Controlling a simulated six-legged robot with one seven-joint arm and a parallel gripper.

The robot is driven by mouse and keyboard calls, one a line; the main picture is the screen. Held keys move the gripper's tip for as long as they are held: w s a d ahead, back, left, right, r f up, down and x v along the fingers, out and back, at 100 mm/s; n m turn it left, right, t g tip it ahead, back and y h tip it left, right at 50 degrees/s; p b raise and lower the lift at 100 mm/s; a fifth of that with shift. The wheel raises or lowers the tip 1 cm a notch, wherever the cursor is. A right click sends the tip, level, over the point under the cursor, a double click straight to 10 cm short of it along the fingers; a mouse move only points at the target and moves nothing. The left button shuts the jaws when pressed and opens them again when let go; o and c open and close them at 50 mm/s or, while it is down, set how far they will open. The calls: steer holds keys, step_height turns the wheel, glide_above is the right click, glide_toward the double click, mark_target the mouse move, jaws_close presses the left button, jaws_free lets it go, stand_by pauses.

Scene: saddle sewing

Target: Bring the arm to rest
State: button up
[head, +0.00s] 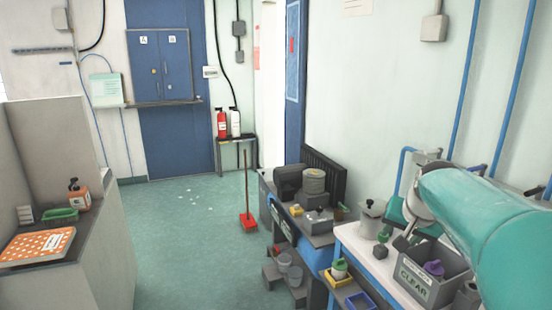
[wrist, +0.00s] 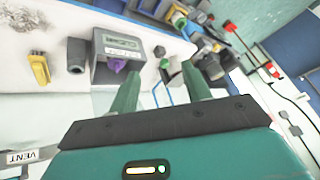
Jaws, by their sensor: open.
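My gripper (wrist: 160,78) shows in the wrist view with its two green fingers apart and nothing between them. It is above a white worktop (wrist: 60,20) and close to a grey bin (wrist: 135,42), which lies just beyond the left finger. A purple object (wrist: 117,65) is in the bin. In the head view my teal arm reaches in from the right edge, over the right end of the white table. I cannot make out the fingers there. The grey bin marked "CLEAR" (head: 418,287) stands just left of the arm.
In the wrist view a yellow item (wrist: 39,68) and a dark cylinder (wrist: 77,55) stand left of the bin. In the head view a dark bench (head: 295,222) holds several pots, and a red broom (head: 248,221) stands upright. Green floor (head: 190,235) is open left of the bench.

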steer(key=s+a+f+n, duration=0.3)
steer(key=s+a, duration=0.3)
steer(key=s, duration=0.5)
steer(key=s+a+f+n, duration=0.2)
steer(key=s+a, duration=0.5)
steer(key=s, duration=0.5)
steer(key=shift+a+f+n+g+y, duration=0.15)
steer(key=shift+f+n+g+y, duration=0.25)
steer(key=shift+f, duration=0.5)
